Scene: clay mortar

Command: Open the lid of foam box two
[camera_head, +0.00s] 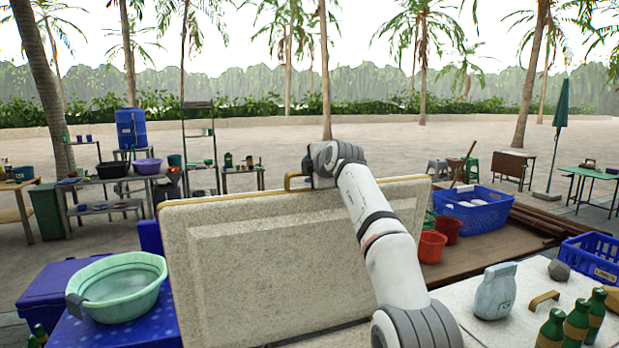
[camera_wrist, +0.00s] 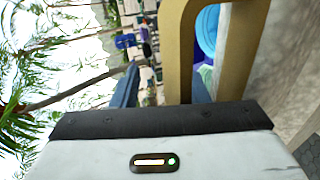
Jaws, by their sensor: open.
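A large speckled whitish foam lid (camera_head: 270,265) stands raised, nearly upright, in the middle of the head view, its recessed face toward me. It has a yellow-tan handle (camera_head: 291,181) at its top edge. My gripper (camera_head: 311,171) is at the top edge, right beside the handle; its fingers are mostly hidden by the wrist. In the wrist view the handle (camera_wrist: 181,50) looms close in front of my gripper, with the lid's surface (camera_wrist: 285,60) at the right. I cannot tell whether they touch. The box interior is hidden.
Right of my arm, another pale lid with a handle (camera_head: 543,299) lies flat, bearing a bag (camera_head: 495,291), a stone (camera_head: 559,270) and green bottles (camera_head: 576,322). A green basin (camera_head: 118,287) stands on a blue surface at the left. Red buckets (camera_head: 432,246) and a blue crate (camera_head: 474,211) lie beyond.

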